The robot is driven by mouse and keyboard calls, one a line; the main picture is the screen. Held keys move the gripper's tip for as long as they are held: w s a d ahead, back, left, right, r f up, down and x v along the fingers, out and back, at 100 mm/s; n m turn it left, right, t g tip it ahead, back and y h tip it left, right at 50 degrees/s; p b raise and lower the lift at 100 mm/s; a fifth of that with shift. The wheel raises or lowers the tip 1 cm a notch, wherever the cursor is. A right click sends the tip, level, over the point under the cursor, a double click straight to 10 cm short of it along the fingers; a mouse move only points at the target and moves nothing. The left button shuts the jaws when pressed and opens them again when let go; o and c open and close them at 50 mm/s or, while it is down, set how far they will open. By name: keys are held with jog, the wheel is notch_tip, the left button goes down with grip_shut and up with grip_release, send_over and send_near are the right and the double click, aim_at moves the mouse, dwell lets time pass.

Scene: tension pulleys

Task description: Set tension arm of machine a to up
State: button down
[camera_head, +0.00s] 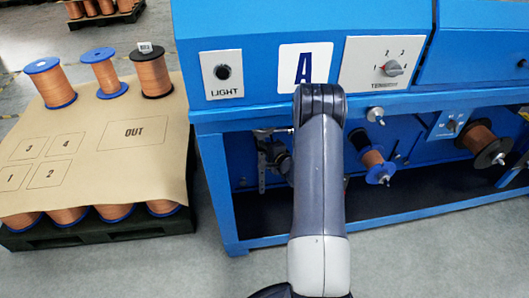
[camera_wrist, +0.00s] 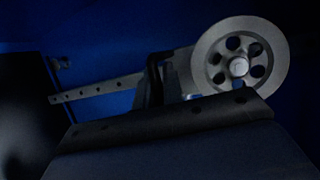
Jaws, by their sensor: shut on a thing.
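In the wrist view the tension arm (camera_wrist: 97,90) is a flat grey bar with a row of holes. It slopes up from the left to a spoked grey pulley wheel (camera_wrist: 205,65) at the right. My gripper (camera_wrist: 155,80) shows as dark fingers across the bar, just left of the wheel, and is shut on it. Part of the grip is hidden by the dark body in the foreground. In the head view machine A is the blue cabinet with an "A" sign (camera_head: 293,62). My own arm covers much of the area below the sign, and the grip cannot be made out there.
A tension dial (camera_head: 393,68) and a light knob (camera_head: 222,72) sit on the front panel. Small spools (camera_head: 376,165) hang below the blue ledge. A pallet with a cardboard sheet (camera_head: 90,140) and copper spools (camera_head: 153,75) stands at the left. Grey floor lies between.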

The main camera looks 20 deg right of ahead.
jog(key=shift+r, duration=0.7)
jog(key=c, duration=1.5)
grip_release()
jog(key=shift+a, duration=0.1)
jog(key=shift+f, duration=0.1)
jog(key=p+v, duration=0.1)
jog(key=v, duration=0.9)
jog(key=shift+s+p, duration=0.35)
jog(key=shift+w, duration=0.1)
